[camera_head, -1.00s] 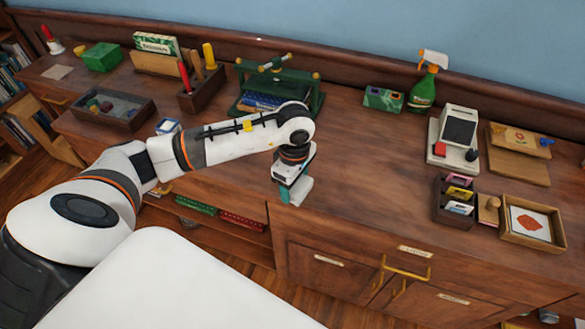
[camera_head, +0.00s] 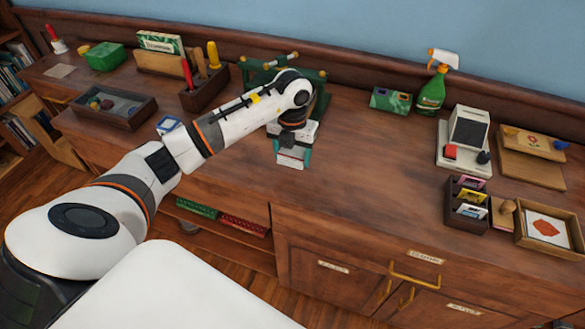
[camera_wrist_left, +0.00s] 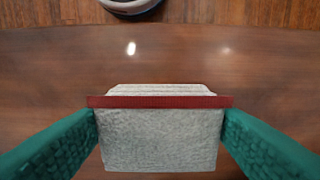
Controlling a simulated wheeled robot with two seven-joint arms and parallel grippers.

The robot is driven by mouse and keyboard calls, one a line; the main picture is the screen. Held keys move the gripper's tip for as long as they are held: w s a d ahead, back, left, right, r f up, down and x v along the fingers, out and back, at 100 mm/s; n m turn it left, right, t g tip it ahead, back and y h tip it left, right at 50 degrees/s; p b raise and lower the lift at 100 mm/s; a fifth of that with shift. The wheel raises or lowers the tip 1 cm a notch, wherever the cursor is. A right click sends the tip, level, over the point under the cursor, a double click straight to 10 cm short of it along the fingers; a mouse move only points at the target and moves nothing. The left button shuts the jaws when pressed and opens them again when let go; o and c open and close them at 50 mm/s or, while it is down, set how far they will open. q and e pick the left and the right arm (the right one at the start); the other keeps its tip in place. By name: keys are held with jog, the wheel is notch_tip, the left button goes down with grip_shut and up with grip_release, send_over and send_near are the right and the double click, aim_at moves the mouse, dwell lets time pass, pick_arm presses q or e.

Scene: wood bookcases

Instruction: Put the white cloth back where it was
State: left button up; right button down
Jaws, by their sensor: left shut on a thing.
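My left gripper (camera_head: 292,154) is over the cabinet top, in front of the green press. Its two teal fingers are shut on the white cloth (camera_head: 291,160). In the left wrist view the cloth (camera_wrist_left: 160,140) is a pale grey-white folded pad with a dark red band across it, spanning between the fingers (camera_wrist_left: 160,112). The polished wood top shows beyond it. I cannot tell exactly how high the cloth is above the wood. My right gripper is not in view.
The green press (camera_head: 318,98) is partly behind my arm. A tool block (camera_head: 205,92) and a shallow tray (camera_head: 114,106) stand left. A green spray bottle (camera_head: 432,92), green box (camera_head: 391,100) and card holder (camera_head: 467,206) stand right. The middle right of the top is clear.

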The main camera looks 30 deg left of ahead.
aim_at(292, 176)
pick_arm(q)
notch_tip(292, 176, down, 6)
jog(key=shift+r+p, duration=0.2)
jog(key=shift+p, duration=0.1)
jog(key=shift+f, duration=0.2)
jog(key=o, duration=0.9)
jog(key=shift+r, duration=0.1)
jog(key=shift+r, duration=0.25)
notch_tip(292, 176, up, 12)
jog(key=shift+f+b, duration=0.1)
jog(key=shift+b, duration=0.8)
